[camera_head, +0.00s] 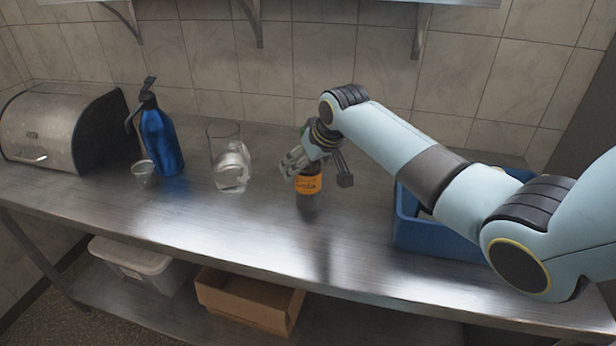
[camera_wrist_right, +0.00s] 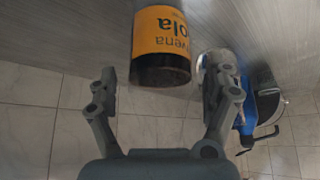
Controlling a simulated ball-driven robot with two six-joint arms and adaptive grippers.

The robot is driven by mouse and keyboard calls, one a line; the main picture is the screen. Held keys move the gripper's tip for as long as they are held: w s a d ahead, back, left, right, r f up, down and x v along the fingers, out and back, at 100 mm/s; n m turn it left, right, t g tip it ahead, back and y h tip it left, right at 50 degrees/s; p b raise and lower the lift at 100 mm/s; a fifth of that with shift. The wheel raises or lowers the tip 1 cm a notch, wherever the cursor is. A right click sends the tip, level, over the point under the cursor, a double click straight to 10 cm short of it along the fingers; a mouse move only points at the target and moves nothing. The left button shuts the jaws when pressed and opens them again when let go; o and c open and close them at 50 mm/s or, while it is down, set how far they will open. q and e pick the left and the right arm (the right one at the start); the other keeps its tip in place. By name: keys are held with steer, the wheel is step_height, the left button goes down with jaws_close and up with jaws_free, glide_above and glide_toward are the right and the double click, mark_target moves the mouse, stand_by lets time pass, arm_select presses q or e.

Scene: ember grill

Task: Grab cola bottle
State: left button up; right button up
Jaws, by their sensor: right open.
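The cola bottle (camera_head: 309,186) stands upright on the steel counter, dark with an orange label. My right gripper (camera_head: 319,172) is at the bottle, its fingers spread, and covers the upper part in the head view. My left gripper is out of view.
A clear glass jug (camera_head: 230,165), a small glass (camera_head: 143,174), a blue siphon bottle (camera_head: 160,140) and a metal bread box (camera_head: 45,125) stand to the left. A blue crate (camera_head: 430,238) sits right, under my arm. The counter front is clear.

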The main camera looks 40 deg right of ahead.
steer(key=shift+r, duration=0.1)
jaws_close()
stand_by(0.4)
steer(key=shift+r, duration=0.15)
